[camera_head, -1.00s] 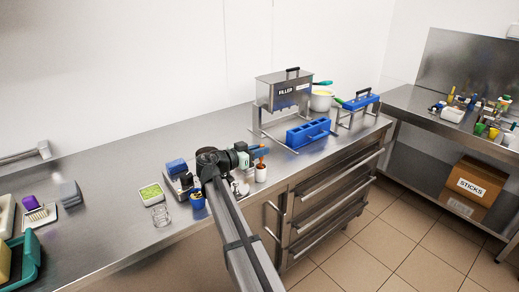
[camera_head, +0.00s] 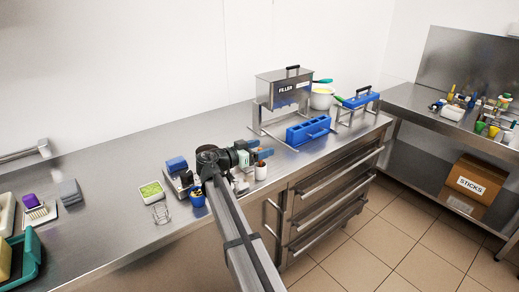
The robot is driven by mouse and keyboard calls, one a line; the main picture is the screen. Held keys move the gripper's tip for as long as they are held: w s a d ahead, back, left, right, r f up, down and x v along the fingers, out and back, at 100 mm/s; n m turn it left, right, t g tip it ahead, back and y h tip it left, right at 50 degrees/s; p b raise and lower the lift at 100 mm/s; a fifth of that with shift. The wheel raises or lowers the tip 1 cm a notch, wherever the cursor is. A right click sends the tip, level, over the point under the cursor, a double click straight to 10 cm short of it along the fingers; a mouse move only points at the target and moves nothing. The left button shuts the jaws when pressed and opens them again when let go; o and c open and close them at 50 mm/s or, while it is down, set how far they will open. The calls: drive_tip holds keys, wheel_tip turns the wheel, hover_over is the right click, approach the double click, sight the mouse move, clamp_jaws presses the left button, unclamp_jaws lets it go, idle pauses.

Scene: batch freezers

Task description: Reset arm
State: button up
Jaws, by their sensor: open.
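My gripper (camera_head: 263,153) is at the end of my arm, above the steel counter (camera_head: 130,208) near its front edge. Its blue-tipped fingers point right and stand apart, with nothing seen between them. A small white cup (camera_head: 261,171) with something brown in it stands just below the fingers. My arm hides part of the counter behind it.
A filler box (camera_head: 283,90) on a stand, a blue mould (camera_head: 308,131) and a white pot (camera_head: 321,98) are at the back right. A blue cup (camera_head: 197,195), a green-filled tray (camera_head: 151,190) and a glass (camera_head: 161,213) stand left of my arm. Drawers (camera_head: 330,205) are below.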

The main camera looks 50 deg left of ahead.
drive_tip(key=shift+r, duration=3.5)
